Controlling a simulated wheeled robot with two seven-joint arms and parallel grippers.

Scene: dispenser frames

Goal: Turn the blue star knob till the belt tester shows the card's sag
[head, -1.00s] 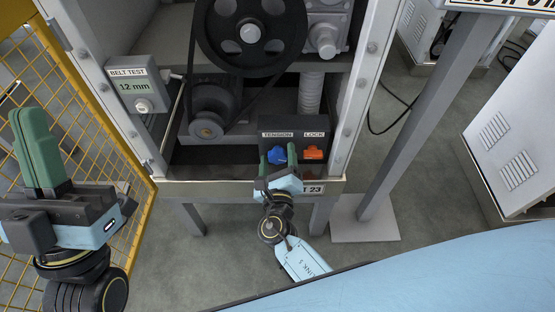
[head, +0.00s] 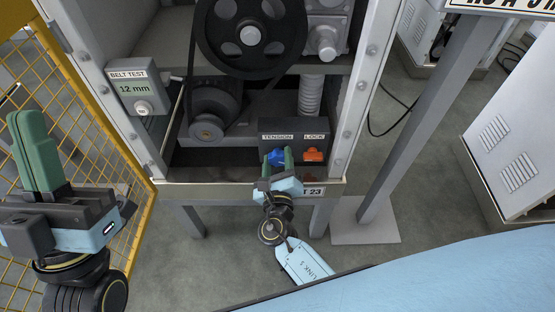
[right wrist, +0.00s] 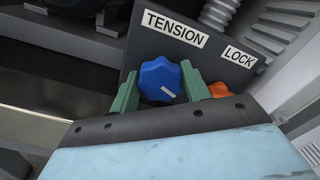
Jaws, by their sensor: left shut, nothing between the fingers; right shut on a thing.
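The blue star knob (right wrist: 161,80) sits under the TENSION label, with a white pointer line on its face. It shows in the head view (head: 276,157). My right gripper (head: 278,156) is shut on it, one green finger on each side in the right wrist view. The belt tester (head: 138,88) at the left of the cabinet reads 12 mm and has a round button (head: 142,107). A card or sign (head: 505,5) at the top right is cut off, so its sag value cannot be read. My left gripper (head: 26,116) is shut and empty at the far left.
The orange LOCK knob (head: 313,154) sits close to the right of the blue knob. A belt runs over a large black pulley (head: 249,35) and a lower pulley (head: 207,126). A yellow mesh fence (head: 125,165) stands left, a grey post (head: 420,130) right.

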